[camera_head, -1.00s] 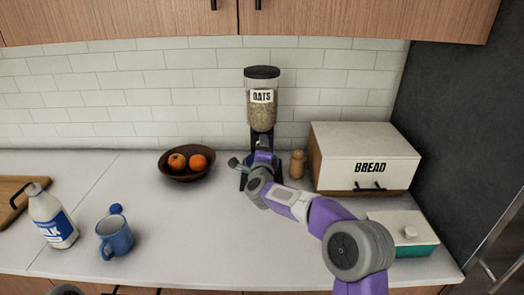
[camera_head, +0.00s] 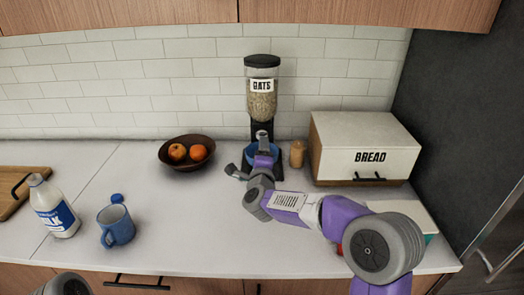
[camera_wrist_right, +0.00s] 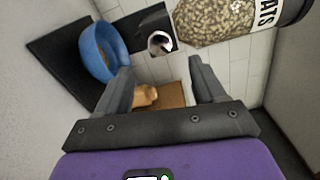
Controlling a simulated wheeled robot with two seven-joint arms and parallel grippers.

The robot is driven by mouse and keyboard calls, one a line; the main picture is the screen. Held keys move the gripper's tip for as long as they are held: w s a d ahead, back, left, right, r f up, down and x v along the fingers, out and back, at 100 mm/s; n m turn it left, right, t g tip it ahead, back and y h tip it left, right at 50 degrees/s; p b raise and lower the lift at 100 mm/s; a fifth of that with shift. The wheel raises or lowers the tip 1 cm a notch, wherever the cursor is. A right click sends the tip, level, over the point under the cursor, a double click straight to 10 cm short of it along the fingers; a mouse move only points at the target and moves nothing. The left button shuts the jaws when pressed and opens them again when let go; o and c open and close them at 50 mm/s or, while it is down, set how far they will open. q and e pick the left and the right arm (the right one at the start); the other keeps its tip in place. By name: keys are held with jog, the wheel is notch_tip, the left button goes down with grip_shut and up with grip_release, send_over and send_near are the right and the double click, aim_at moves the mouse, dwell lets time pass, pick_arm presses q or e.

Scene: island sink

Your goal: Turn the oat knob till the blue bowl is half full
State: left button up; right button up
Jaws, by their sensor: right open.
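The oat dispenser (camera_head: 262,100), a clear canister of oats with a black lid and stand, stands against the tiled wall; its canister (camera_wrist_right: 235,15) fills the top of the right wrist view. A pale round knob (camera_wrist_right: 160,43) shows on the black housing, just beyond my right fingertips. In the head view the bowl (camera_head: 277,149) is partly hidden by my right gripper (camera_head: 248,154). That gripper is open and empty, fingers either side of the knob's line. My left gripper is not in view.
A wooden shaker (camera_head: 297,154) and bread box (camera_head: 365,150) stand right of the dispenser. A fruit bowl (camera_head: 187,153) is left. A milk bottle (camera_head: 54,207), blue mug (camera_head: 116,226) and cutting board (camera_head: 12,190) are farther left. The middle counter is clear.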

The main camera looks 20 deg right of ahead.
aim_at(262, 134)
dwell(0.4)
jog(key=w+d+n, duration=0.2)
jog(key=w+n, duration=0.5)
jog(key=n, duration=0.3)
jog(key=shift+w+p, duration=0.15)
jog(key=shift+p, duration=0.25)
jog(key=c, duration=1.1)
jog(key=shift+o, duration=0.2)
